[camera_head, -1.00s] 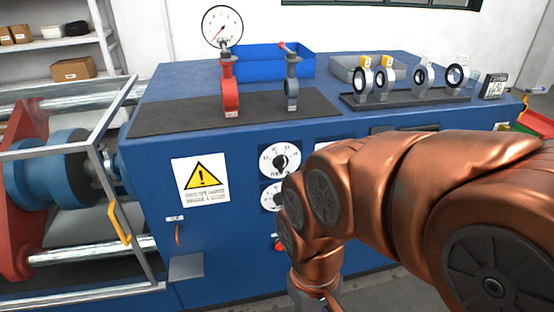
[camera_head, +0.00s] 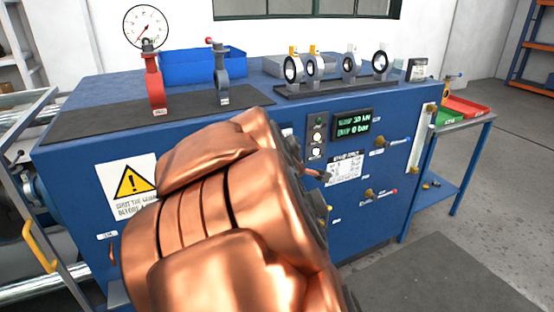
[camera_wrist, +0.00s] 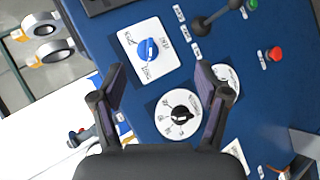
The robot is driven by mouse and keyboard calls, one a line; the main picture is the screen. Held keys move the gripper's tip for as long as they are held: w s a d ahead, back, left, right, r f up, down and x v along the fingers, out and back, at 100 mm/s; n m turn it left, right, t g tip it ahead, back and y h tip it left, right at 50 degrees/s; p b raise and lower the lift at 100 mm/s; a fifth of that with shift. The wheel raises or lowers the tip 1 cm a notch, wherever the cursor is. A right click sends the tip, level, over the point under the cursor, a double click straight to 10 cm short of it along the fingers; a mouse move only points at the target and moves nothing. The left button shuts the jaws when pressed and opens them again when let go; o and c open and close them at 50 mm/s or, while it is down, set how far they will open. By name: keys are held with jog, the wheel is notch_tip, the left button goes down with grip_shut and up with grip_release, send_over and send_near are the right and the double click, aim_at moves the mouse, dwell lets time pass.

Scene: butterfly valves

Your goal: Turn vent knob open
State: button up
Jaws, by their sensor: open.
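In the wrist view a blue knob (camera_wrist: 148,50) sits on a white square plate on the blue panel. A black knob (camera_wrist: 180,113) on a round white dial is nearer my palm, between the fingers in the picture. Lettering around both is too small to read, so I cannot tell which is the vent knob. My gripper (camera_wrist: 159,70) is open and empty, its two fingers spread over the panel. The blue knob lies just beyond the fingertips in the picture. In the head view my copper arm hides the gripper and the dials.
A second white dial (camera_wrist: 230,78) is partly behind the right finger. A black lever (camera_wrist: 215,18) and a red button (camera_wrist: 275,54) stick out nearby. In the head view, the blue bench (camera_head: 80,150) carries a gauge (camera_head: 146,27), and a side table (camera_head: 462,124) stands right.

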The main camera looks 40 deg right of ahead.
jog(key=w+d+n+t+h+b, duration=0.2)
jog(key=w+d+n+t+b, duration=0.35)
jog(key=d+n, duration=0.4)
notch_tip(320, 180, down, 6)
jog(key=w+f+n+t+y+b, duration=0.1)
jog(key=w+n+t+y+b, duration=0.35)
jog(key=n, duration=0.65)
jog(key=shift+y, duration=0.65)
jog(key=shift+d+r+x, duration=0.15)
jog(key=shift+d+x, duration=0.05)
jog(key=shift+x, duration=1.25)
jog(key=shift+d+r+x, duration=0.1)
jog(key=shift+d+x, duration=0.05)
jog(key=shift+x, duration=1.35)
jog(key=shift+s, duration=0.15)
jog(key=c, duration=1.2)
